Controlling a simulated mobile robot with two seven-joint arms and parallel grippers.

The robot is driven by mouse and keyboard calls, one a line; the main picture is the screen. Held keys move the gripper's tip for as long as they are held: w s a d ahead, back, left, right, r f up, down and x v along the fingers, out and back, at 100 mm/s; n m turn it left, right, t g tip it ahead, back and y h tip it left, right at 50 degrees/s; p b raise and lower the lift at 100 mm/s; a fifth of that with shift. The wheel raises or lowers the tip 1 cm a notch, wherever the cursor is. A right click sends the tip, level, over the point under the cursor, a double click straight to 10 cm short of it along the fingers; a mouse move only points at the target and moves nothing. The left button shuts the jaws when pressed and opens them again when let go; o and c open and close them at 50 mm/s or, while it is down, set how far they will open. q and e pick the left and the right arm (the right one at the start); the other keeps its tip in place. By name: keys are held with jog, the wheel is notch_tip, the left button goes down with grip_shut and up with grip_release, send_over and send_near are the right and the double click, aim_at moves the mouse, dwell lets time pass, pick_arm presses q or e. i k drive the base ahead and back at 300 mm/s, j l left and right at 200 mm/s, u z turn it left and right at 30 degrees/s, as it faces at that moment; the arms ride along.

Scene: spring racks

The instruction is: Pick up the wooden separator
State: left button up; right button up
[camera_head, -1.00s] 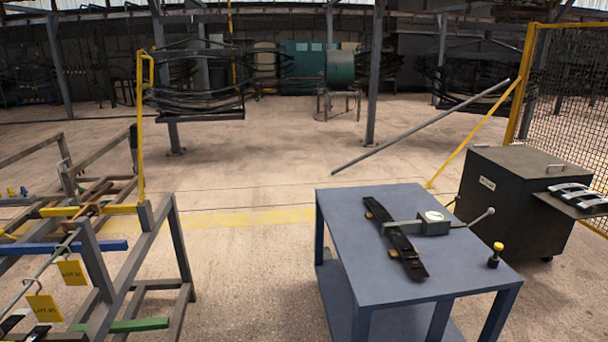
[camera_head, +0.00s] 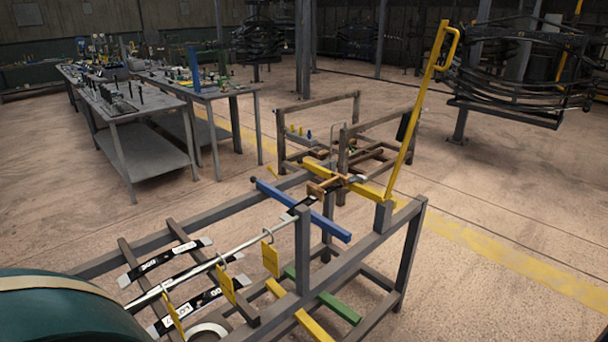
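A small light-brown piece that looks like wood (camera_head: 326,187) sits on the near rack, beside the yellow bar and near the end of the blue bar. It may be the wooden separator; its exact shape is hard to tell at this size. The near rack (camera_head: 345,262) is a grey metal frame with a long rod, dark leaf-spring strips (camera_head: 190,272) and yellow tags (camera_head: 271,259) on it. Neither of my grippers shows in the head view.
A rounded dark green object (camera_head: 60,312) with a cream band fills the lower left corner. Grey worktables (camera_head: 150,104) with many small parts stand at the back left. A second rack (camera_head: 317,104) stands behind the near one. Open floor (camera_head: 490,290) lies at the right.

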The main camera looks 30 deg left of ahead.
aim_at(318, 191)
jog(key=i+u, duration=0.15)
jog(key=i, duration=0.35)
jog(key=i+l+u, duration=0.15)
jog(key=i, duration=0.4)
jog(key=i+l+u, duration=0.15)
jog(key=i, duration=0.35)
